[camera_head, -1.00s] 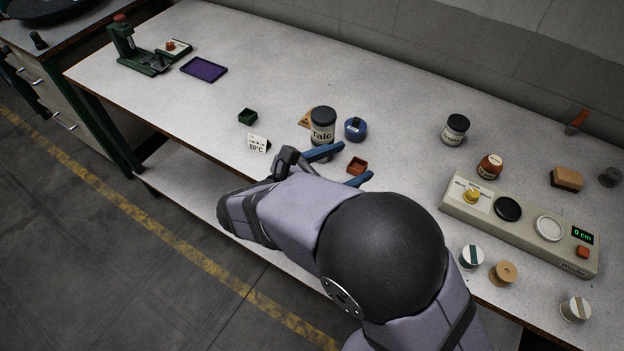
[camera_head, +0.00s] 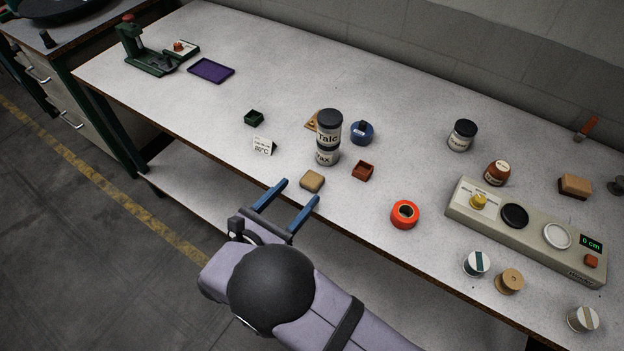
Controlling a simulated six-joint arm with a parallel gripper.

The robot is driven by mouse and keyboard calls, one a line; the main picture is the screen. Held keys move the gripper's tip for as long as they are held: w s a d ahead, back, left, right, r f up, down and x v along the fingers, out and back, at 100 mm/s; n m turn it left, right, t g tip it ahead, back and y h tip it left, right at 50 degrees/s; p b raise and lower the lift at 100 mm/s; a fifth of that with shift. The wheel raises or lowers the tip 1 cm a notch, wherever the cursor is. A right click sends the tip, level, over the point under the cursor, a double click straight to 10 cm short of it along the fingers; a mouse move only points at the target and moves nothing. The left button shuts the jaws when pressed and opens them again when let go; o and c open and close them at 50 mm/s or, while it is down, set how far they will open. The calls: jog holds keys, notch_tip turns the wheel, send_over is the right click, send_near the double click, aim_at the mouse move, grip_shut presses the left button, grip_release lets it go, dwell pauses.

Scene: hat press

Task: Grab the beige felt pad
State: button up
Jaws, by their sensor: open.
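The beige felt pad (camera_head: 312,180) is a small block with rounded corners, lying flat on the bench near its front edge. It is in plain view in the head camera. My gripper (camera_head: 300,190) is open and empty, its two blue fingers pointing at the pad from the front edge side. The right fingertip is close to the pad's near side, and the left fingertip is to the left of the pad. The pad seems to be just beyond the fingertips; whether either one touches it I cannot tell.
Behind the pad, a jar labelled Talc (camera_head: 329,126) stands on another jar (camera_head: 326,155). A small red-brown tray (camera_head: 363,171) and an orange ring (camera_head: 404,214) are to the right. A small white sign (camera_head: 263,146) stands behind left.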

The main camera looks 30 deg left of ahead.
aim_at(307, 184)
jog(key=shift+w+f+p, duration=0.15)
jog(key=shift+w+p, duration=0.25)
jog(key=shift+w, duration=0.7)
jog(key=shift+w+d+p, duration=0.1)
jog(key=shift+w+p, duration=0.3)
jog(key=shift+w, duration=0.15)
jog(key=shift+w+f+p, duration=0.2)
jog(key=shift+w+p, duration=0.15)
jog(key=shift+w, duration=0.65)
jog(key=shift+w+f+p, duration=0.15)
jog(key=shift+w+p, duration=0.2)
jog(key=shift+w, duration=0.65)
jog(key=c, duration=1.1)
